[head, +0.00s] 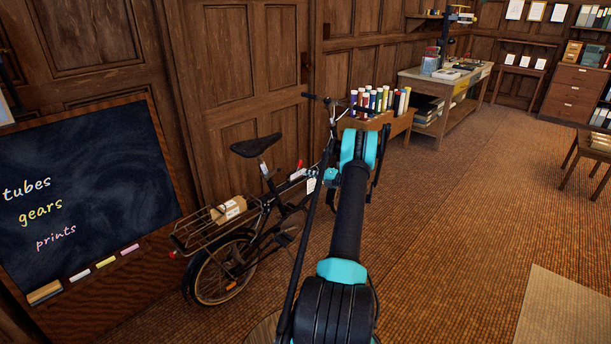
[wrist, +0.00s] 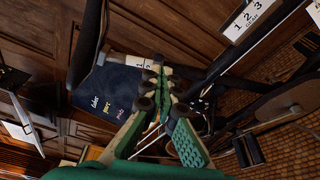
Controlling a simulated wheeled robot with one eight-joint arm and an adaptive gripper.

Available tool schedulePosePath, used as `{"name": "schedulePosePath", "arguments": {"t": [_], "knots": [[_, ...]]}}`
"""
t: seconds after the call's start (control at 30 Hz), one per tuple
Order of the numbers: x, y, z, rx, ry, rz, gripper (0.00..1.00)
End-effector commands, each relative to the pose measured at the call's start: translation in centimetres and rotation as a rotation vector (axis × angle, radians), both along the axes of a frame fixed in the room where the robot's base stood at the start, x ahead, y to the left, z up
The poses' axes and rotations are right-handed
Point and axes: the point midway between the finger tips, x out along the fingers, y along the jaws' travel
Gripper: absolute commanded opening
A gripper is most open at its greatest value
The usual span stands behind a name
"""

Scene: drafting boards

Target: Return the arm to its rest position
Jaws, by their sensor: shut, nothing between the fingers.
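My gripper (wrist: 163,82) shows in the wrist view with its pale fingers and green pads closed together, and nothing is held between them. In the head view my black and teal arm rises from the bottom centre, bent at a teal joint. I cannot make out the gripper clearly there. Behind the fingers in the wrist view are the dark chalkboard (wrist: 88,98) and the wood-panelled wall (wrist: 150,40).
A bicycle (head: 220,272) with a parcel on its rear rack stands close to the left of my arm. The chalkboard also shows in the head view (head: 100,190). Coloured tubes (head: 380,98) and a workbench (head: 440,88) are beyond. The floor (head: 470,190) to the right is open.

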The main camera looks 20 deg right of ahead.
Motion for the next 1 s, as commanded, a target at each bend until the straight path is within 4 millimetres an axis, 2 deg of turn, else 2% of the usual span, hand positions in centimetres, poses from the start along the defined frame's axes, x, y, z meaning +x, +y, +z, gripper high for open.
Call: {"name": "schedulePosePath", "arguments": {"t": [0.33, 0.47, 0.57, 0.7, 0.77, 0.9, 1.0], "knots": [[0.0, 0.0, 0.1, 0.002, -0.001, -0.002, 0.0], [0.7, 0.4, 2.2, 0.027, -0.015, -0.032, 0.0], [1.9, 1.0, 6.1, 0.081, -0.043, -0.094, 0.0], [3.3, 1.8, 13.5, 0.202, -0.084, -0.225, 0.0], [3.5, 2.1, 16.4, 0.26, -0.095, -0.283, 0.0], [3.3, 2.6, 22.4, 0.401, -0.104, -0.417, 0.0], [2.5, 3.0, 25.8, 0.505, -0.096, -0.51, 0.0]]}}
